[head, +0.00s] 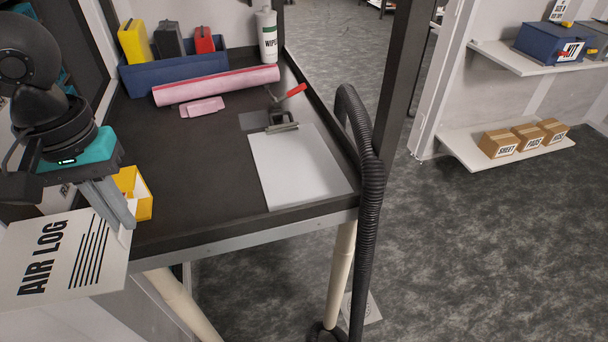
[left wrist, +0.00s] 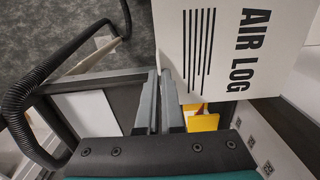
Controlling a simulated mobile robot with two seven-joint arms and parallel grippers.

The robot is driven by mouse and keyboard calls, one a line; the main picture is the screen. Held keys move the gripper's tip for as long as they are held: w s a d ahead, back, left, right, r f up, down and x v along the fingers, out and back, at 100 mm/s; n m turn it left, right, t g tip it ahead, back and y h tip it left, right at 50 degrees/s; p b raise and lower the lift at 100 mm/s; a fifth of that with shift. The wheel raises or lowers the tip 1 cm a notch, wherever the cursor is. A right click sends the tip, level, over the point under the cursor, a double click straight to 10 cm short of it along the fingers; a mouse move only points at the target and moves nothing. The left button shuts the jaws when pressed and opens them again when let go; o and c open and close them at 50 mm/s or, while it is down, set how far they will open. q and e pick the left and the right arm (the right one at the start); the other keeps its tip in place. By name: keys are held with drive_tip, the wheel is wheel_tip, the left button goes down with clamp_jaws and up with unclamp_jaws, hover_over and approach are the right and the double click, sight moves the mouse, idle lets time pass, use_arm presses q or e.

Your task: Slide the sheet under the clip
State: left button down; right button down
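The sheet (head: 62,262), white with "AIR LOG" and black lines, hangs at the lower left in front of the bench's front edge; it is large in the left wrist view (left wrist: 225,50). My left gripper (head: 126,222) is shut on the sheet near one corner, its fingertips close together in the left wrist view (left wrist: 158,72). The clip (head: 283,121), dark with a raised red lever (head: 290,96), sits at the far edge of a pale board (head: 298,170) on the bench. I cannot tell whether its jaw is open. The sheet is well apart from the clip. My right gripper is out of view.
The dark bench (head: 190,150) has free room left of the board. A yellow box (head: 140,193) stands near my left gripper. A pink roll (head: 216,85), blue bin (head: 140,80) and wipes bottle (head: 267,38) stand behind. A black hose (head: 372,180) runs along the right edge.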

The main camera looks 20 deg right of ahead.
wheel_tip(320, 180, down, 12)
drive_tip(key=b, duration=1)
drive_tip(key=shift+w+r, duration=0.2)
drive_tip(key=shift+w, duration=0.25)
